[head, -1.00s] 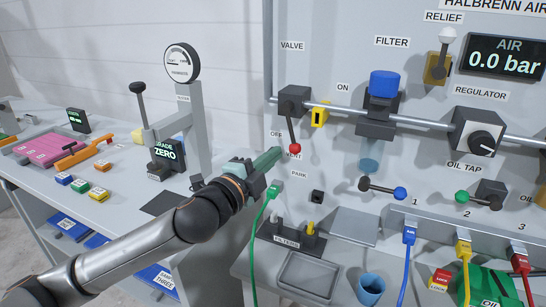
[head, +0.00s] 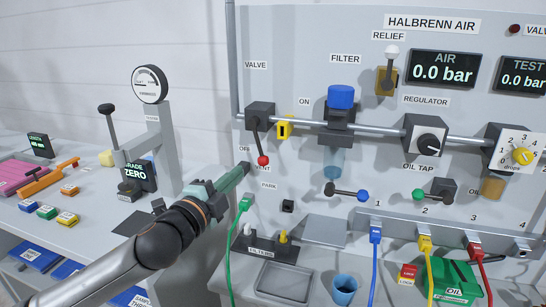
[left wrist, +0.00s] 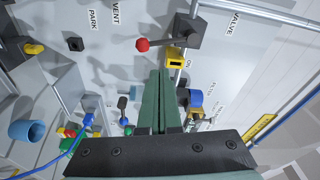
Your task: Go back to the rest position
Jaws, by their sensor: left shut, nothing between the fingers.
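My left gripper (head: 243,168) shows in the head view with its green fingers pointing at the grey panel, below the red-knobbed valve lever (head: 263,160). In the left wrist view its two long green fingers (left wrist: 161,75) lie together, shut and empty. There the red valve knob (left wrist: 143,45) and the yellow tag (left wrist: 174,60) appear beyond the fingertips. I cannot tell whether the fingertips touch the panel. My right gripper is in neither view.
The panel carries a blue-topped filter (head: 341,97), a regulator (head: 425,143) and a pipe. A grey tray (head: 284,284) and blue cup (head: 344,289) stand below. A dial gauge stand (head: 151,85) is left of my arm. A green hose (head: 233,240) hangs near my gripper.

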